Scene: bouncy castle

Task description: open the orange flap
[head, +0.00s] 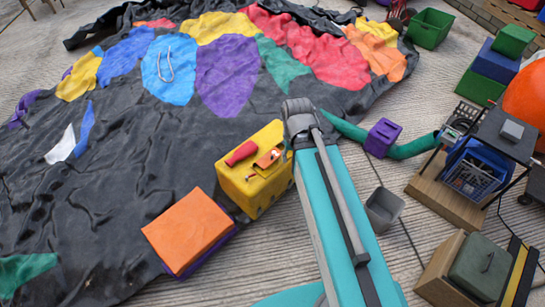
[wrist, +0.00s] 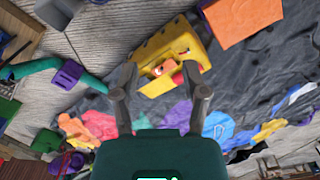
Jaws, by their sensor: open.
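A flat orange panel (head: 187,230) lies over a purple base at the lower left of the head view, beside the yellow block. It appears closed flat on the base. The panel also shows at the top right of the wrist view (wrist: 238,18). The yellow block (head: 262,195) carries a red roll (head: 241,153) and a small orange piece (head: 268,158). I cannot tell for certain which orange part is the flap. My gripper (wrist: 161,72) is open and empty, with the yellow block (wrist: 150,49) beyond its fingers. In the head view the gripper is not clearly seen.
A crumpled dark sheet with coloured patches (head: 110,160) covers the left. A grey open bin (head: 384,209), a purple block (head: 382,137) and a wooden stand with a blue crate (head: 470,168) are on the right. Some plank floor is clear between them.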

